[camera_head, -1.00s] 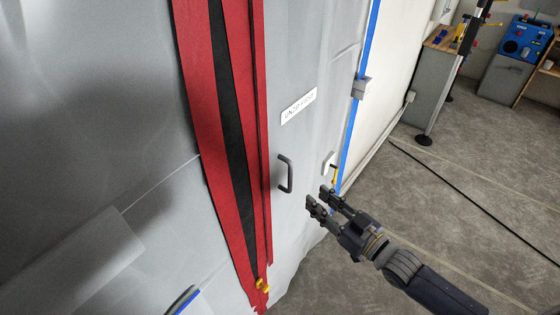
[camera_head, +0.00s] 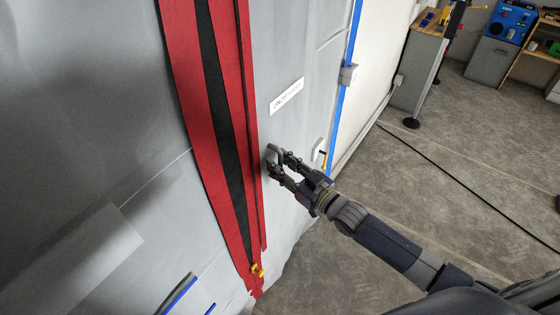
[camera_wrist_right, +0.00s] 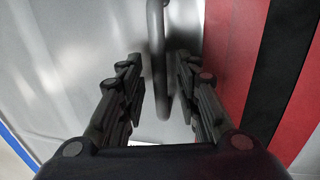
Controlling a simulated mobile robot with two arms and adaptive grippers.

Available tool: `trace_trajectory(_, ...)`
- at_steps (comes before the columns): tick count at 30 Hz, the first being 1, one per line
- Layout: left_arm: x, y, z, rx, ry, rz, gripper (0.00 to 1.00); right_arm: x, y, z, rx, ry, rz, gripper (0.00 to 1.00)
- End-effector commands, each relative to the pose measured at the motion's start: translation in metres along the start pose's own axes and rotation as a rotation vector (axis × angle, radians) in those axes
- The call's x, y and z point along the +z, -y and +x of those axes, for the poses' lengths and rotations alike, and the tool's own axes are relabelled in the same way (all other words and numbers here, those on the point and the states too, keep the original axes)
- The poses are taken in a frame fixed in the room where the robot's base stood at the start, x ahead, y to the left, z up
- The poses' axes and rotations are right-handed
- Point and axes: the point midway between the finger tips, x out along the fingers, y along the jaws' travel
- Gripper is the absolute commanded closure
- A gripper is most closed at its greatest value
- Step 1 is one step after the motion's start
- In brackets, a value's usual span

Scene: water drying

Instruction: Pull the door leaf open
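The door leaf (camera_head: 300,60) is a pale grey sheet-like panel to the right of a red zipper strip (camera_head: 190,100) in the head view. A grey bar handle (camera_head: 271,152) on it is partly hidden by my right gripper (camera_head: 274,163). In the right wrist view, the handle (camera_wrist_right: 158,45) runs between the two fingers of my right gripper (camera_wrist_right: 160,80). The fingers are open, with a gap on each side of the bar. The leaf looks flush with the wall beside it. My left gripper is not in view.
A white label (camera_head: 287,96) is above the handle. A second, white handle (camera_head: 318,150) is near the blue edge line (camera_head: 345,100). Concrete floor (camera_head: 470,140) lies open at right; a cabinet (camera_head: 415,75) stands behind.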

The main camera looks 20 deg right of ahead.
Motion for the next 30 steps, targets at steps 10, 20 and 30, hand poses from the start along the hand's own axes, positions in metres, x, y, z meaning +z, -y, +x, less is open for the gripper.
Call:
trace_trajectory(10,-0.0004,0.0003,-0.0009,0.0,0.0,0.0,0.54,0.0003,0.0008,0.0052,-0.001,0.0,0.0,0.69)
trace_trajectory(20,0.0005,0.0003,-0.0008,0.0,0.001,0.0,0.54,0.0002,0.0006,0.005,-0.001,0.0,0.0,1.0)
trace_trajectory(30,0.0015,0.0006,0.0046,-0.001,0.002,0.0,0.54,0.0021,-0.0012,-0.0031,-0.032,0.003,-0.005,1.0)
